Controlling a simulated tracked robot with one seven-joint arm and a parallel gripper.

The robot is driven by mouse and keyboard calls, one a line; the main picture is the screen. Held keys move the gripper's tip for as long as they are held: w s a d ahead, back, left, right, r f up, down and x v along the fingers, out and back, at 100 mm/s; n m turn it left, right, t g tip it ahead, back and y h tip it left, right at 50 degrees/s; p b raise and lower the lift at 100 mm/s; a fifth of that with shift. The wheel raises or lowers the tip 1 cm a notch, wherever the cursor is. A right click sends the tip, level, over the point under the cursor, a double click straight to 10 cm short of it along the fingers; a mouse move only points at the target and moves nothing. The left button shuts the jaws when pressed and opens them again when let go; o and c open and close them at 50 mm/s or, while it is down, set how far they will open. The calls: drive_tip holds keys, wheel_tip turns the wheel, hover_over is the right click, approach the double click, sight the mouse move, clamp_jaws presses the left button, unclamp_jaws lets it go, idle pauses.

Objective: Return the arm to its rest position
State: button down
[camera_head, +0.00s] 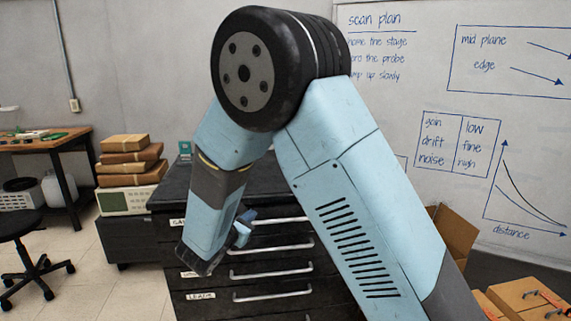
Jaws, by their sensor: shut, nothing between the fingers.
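My arm is bent, with its dark round elbow joint (245,75) high in the middle of the view. The pale blue upper link (350,200) runs down to the lower right. The forearm (212,190) slants down to the left, in front of the drawer cabinet. A small blue part, seemingly my gripper (243,229), juts out at the right of the forearm's lower end. Most of it is hidden behind the forearm. It is shut, and I see nothing held.
The black drawer cabinet (270,252) stands behind the forearm; any gap between them is unclear. Stacked boxes (130,160) and a stool (20,226) are at left. Open cardboard boxes (454,232) are at right, below the whiteboard (440,95). Bare floor (95,280) shows at lower left.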

drive_tip(key=s+d+r+m+g+h, duration=0.1)
drive_tip(key=s+d+r+m+g, duration=0.3)
drive_tip(key=d, duration=0.5)
drive_tip(key=s+d+r+m+g, duration=0.25)
drive_tip(key=d+m, duration=0.35)
drive_tip(key=d, duration=0.4)
drive_tip(key=s+d+r+m+g+h, duration=0.15)
drive_tip(key=d+r+m+g, duration=0.3)
drive_tip(key=d, duration=0.45)
drive_tip(key=s+d+r+m+y, duration=0.2)
drive_tip(key=s+m, duration=0.2)
drive_tip(key=s, duration=0.2)
drive_tip(key=s+d+r+m+t+y, duration=0.1)
drive_tip(key=s+d+r+m+y, duration=0.1)
drive_tip(key=s+m, duration=0.3)
drive_tip(key=s+d+r+m+y, duration=0.2)
drive_tip(key=s+m+y, duration=0.2)
drive_tip(key=s, duration=0.5)
drive_tip(key=shift+d+r+t, duration=0.15)
drive_tip(key=shift+d+t, duration=0.1)
drive_tip(key=shift+t, duration=0.05)
drive_tip(key=shift+d+m+y, duration=0.1)
drive_tip(key=shift+m+y, duration=0.15)
drive_tip(key=shift+m, duration=0.1)
